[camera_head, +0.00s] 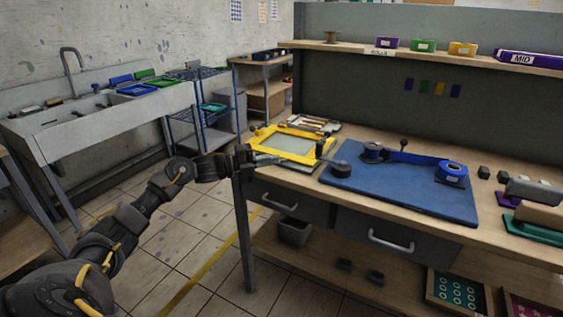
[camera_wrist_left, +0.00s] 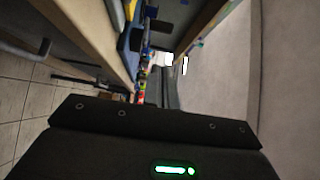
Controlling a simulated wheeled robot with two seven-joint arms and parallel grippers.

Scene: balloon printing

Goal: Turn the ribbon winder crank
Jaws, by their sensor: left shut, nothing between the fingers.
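The blue ribbon winder lies on a blue mat (camera_head: 400,195) on the workbench. A blue-topped spool (camera_head: 373,151) stands at its left end and a blue ribbon roll (camera_head: 452,173) at its right, with a blue strip between them. A small upright dark knob (camera_head: 403,143) stands behind the strip. A rounded dark piece (camera_head: 341,168) sits at the mat's left edge; I cannot tell which piece is the crank. My left gripper (camera_head: 276,160) is shut and empty, over the near side of the yellow frame, left of the mat and apart from the winder. My right gripper is not in view.
The yellow print frame (camera_head: 265,133) lies left of the mat. Dark blocks and a purple-and-green stack (camera_head: 535,225) are at the bench's right. A shelf (camera_head: 440,58) with colored boxes is behind. Drawers are below the front edge. A sink (camera_head: 95,110) stands far left.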

